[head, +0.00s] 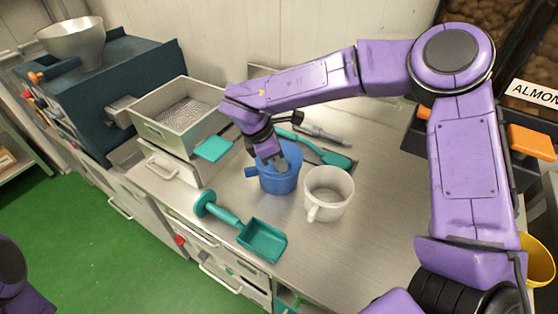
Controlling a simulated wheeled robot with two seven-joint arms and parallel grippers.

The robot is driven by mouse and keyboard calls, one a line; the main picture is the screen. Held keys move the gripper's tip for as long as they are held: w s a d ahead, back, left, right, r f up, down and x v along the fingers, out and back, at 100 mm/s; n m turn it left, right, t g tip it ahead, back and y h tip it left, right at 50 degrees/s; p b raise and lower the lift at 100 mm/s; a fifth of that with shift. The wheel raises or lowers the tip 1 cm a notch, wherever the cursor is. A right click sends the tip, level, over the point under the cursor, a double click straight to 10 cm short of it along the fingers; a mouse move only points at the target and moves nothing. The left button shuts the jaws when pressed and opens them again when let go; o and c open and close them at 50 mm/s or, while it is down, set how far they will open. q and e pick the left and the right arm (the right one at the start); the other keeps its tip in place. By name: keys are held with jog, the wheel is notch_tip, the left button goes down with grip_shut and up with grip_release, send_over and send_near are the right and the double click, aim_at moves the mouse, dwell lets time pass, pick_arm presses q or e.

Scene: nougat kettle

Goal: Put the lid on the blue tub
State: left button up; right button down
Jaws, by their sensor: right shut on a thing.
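The blue tub (281,184) stands upright on the steel worktop, with its handle at the left. My right gripper (275,163) reaches down from the upper left over the tub's top. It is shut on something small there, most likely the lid. The fingers cover much of it, and I cannot make out its outline or whether it rests on the rim. No lid shows apart from the tub. My left gripper is out of view; only a piece of purple arm shows at the lower left.
A white mug (328,195) stands close at the tub's right. A teal scoop (262,240) lies in front, a teal flat piece (213,149) at the left, and a teal-bladed tool (337,160) behind. A metal drawer box (150,128) stands at the left. The front right worktop is clear.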

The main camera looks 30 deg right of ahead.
jog(key=shift+f+b, duration=0.2)
jog(key=shift+b, duration=0.2)
dwell(0.4)
dwell(0.4)
jog(key=c, duration=0.6)
grip_release()
jog(key=shift+r, duration=0.15)
jog(key=shift+r+p, duration=1.9)
jog(key=shift+r, duration=1.5)
jog(key=shift+f, duration=0.1)
